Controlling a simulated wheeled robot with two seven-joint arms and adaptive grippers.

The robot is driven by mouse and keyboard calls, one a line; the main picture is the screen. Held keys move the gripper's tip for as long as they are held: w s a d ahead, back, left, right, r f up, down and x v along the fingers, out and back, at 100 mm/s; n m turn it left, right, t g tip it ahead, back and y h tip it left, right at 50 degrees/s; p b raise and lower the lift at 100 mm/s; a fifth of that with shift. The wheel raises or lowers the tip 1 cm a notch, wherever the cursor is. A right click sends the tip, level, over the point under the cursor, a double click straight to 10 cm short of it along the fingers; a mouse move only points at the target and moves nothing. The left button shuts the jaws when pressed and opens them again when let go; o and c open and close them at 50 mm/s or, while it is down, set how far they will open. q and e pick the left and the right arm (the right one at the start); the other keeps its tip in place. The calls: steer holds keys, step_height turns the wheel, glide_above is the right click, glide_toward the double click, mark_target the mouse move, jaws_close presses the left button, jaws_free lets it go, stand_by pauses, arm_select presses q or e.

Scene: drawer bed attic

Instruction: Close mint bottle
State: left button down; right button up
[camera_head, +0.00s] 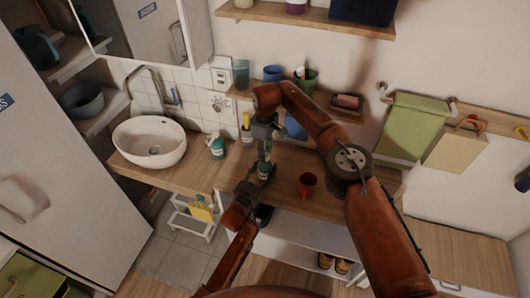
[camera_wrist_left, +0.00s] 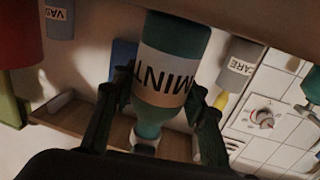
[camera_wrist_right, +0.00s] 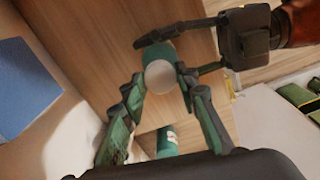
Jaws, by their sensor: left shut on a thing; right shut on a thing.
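The mint bottle (camera_wrist_left: 172,65) is teal with a pale "MINT" label. It stands over the wooden counter, partly hidden by my grippers in the head view (camera_head: 264,170). My left gripper (camera_wrist_left: 160,88) has its fingers on both sides of the bottle's body and is shut on it. The white cap (camera_wrist_right: 160,77) sits at the bottle's top, as seen from above in the right wrist view. My right gripper (camera_wrist_right: 158,80) is shut on the cap from above. Whether the cap is fully seated cannot be told.
A red cup (camera_head: 307,185) stands on the counter right of the bottle. Another green bottle (camera_head: 217,147) stands left, near the white sink (camera_head: 149,142). A shelf behind holds a blue cup (camera_head: 272,73) and a green cup (camera_head: 305,82). The counter (camera_head: 285,208) has bare room around the red cup.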

steer(key=m, duration=0.5)
steer(key=o, duration=0.7)
steer(key=shift+r, duration=2.25)
steer(key=shift+o, duration=0.2)
steer(key=o, duration=0.5)
